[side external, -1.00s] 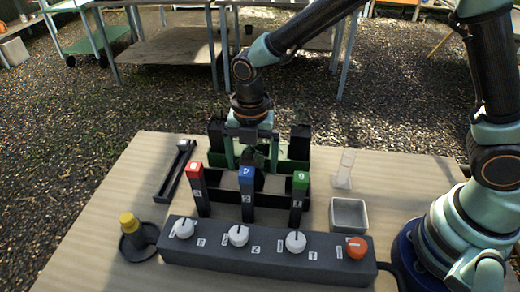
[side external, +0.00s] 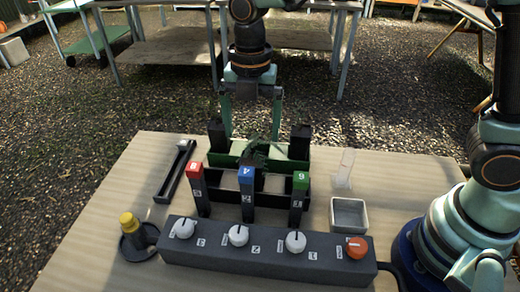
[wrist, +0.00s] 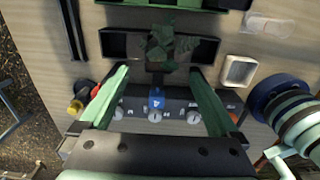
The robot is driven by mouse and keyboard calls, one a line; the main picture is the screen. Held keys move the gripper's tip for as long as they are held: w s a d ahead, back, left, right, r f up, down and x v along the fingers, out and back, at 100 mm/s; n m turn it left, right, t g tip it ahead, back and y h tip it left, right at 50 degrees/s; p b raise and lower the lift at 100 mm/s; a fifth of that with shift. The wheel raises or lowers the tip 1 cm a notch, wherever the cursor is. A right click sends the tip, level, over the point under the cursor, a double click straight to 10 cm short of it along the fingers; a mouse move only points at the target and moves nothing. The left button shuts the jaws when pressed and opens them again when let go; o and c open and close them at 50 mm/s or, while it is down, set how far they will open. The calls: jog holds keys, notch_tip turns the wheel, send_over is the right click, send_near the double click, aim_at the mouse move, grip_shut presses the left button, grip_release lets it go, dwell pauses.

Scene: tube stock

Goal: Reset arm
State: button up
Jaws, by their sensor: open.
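My gripper (side external: 251,118) is open and empty, with its two green fingers spread above the back of the dark rack (side external: 218,182) in the side external view. In the wrist view my gripper (wrist: 158,90) also shows wide open, fingers reaching over the rack. Dark green leafy pieces (side external: 256,153) lie in the rack below the fingers; they also show in the wrist view (wrist: 165,42). Upright dark posts with a red cap (side external: 194,170), a blue cap (side external: 246,175) and a green cap (side external: 300,180) stand at the rack's front.
A grey control box (side external: 262,259) with white knobs and an orange knob (side external: 357,247) lies in front. A narrow dark tray (side external: 173,173) lies back left. A small grey bin (side external: 348,216) and a clear tube (side external: 345,168) are right.

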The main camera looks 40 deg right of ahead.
jog(key=s+d+r+m+t, duration=0.2)
jog(key=s+d+r+m, duration=0.1)
jog(key=d+m, duration=0.6)
jog(key=s+d+r+m+t, duration=0.3)
jog(key=d+m, duration=0.6)
jog(key=m, duration=0.8)
jog(key=s+r, duration=0.1)
jog(key=s, duration=0.1)
jog(key=shift+s+m+t, duration=0.3)
jog(key=shift+m, duration=0.1)
jog(key=shift+r, duration=0.1)
